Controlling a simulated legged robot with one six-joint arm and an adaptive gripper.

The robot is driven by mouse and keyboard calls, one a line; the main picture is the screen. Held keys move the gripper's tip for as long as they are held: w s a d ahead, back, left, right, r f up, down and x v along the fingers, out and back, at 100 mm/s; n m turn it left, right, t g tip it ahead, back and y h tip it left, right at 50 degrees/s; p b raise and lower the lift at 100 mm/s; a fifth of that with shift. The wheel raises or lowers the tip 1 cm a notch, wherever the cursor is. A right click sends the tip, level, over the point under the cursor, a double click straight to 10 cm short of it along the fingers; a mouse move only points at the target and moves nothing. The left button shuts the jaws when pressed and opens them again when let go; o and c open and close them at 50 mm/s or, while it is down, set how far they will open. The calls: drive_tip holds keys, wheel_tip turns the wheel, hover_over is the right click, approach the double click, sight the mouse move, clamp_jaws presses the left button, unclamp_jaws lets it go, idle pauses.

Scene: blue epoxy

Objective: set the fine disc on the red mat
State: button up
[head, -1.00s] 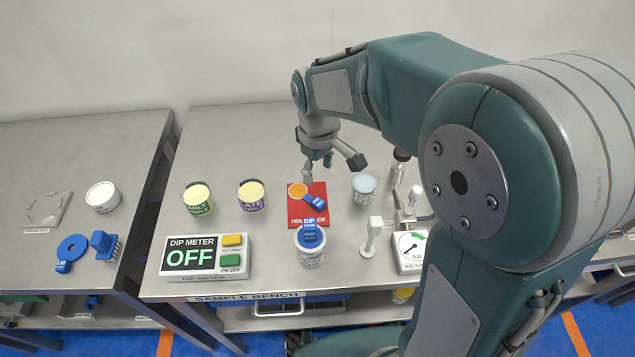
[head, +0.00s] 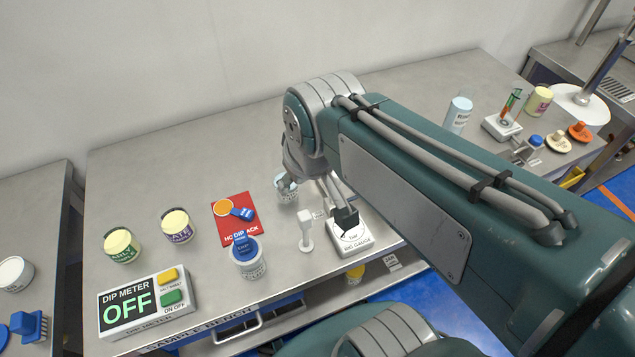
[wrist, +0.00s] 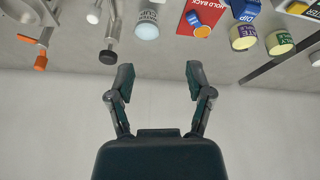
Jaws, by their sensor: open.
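The red mat (head: 228,204), lettered HOLD BACK, lies on the steel bench. An orange disc with a blue tab (head: 223,208) rests on its upper part; I cannot read the tab to confirm it is the fine disc. The mat (wrist: 188,27) and disc (wrist: 202,32) also show at the top of the wrist view. My gripper (head: 316,203) is right of the mat, apart from the disc, near a pale blue cup. In the wrist view my gripper (wrist: 159,76) has its fingers wide apart with nothing between them.
A white pot with a blue top (head: 248,262) stands at the mat's front edge. The pale blue cup (head: 286,190), a white post (head: 306,235) and a gauge box (head: 347,240) stand right of the mat. The dip meter (head: 147,300) and two yellow-topped cups are left.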

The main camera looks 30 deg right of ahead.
drive_tip(key=shift+m+t, duration=0.6)
drive_tip(key=shift+m, duration=0.3)
drive_tip(key=s, duration=0.2)
drive_tip(key=s+d, duration=0.1)
drive_tip(key=s, duration=0.1)
drive_tip(key=shift+d+r, duration=0.15)
drive_tip(key=shift+d, duration=0.05)
drive_tip(key=shift+w, duration=0.1)
